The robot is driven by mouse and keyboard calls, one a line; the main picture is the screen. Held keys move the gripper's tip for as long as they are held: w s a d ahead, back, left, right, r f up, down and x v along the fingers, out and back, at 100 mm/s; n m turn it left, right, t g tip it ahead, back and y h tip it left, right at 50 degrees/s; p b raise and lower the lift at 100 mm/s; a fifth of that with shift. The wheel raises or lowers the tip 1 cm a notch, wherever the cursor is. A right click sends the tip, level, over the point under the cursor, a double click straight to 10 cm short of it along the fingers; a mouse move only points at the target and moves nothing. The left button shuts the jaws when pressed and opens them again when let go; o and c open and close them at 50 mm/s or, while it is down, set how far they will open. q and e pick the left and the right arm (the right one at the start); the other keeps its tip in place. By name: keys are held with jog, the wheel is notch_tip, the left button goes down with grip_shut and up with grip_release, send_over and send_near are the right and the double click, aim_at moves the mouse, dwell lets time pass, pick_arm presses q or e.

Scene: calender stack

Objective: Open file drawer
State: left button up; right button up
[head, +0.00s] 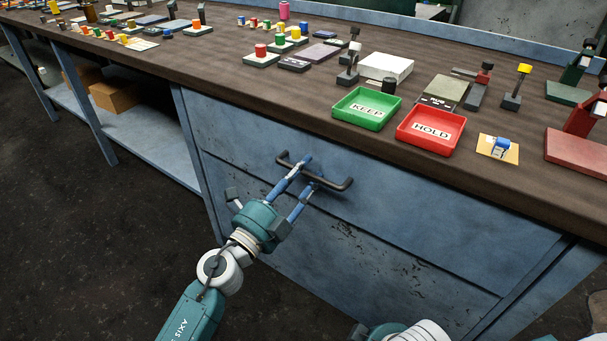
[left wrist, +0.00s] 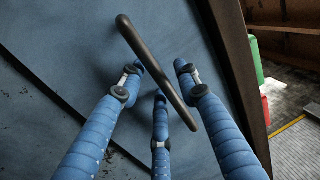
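The file drawer (head: 400,220) is a worn blue metal front under the workbench, and it looks closed, flush with the cabinet. Its dark bar handle (head: 335,186) runs across the upper part of the front. The fingers look open, with gaps to the bar; contact cannot be made out. My right gripper is out of view.
The brown bench top (head: 230,95) overhangs the drawer. On it stand a green KEEP tray (head: 352,122), a red HOLD tray (head: 405,140) and many small parts. An open shelf (head: 150,135) with a cardboard box (head: 115,96) is left of the drawer. The floor in front is clear.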

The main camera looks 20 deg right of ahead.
pick_arm(q)
jog(key=shift+c, duration=0.2)
grip_shut()
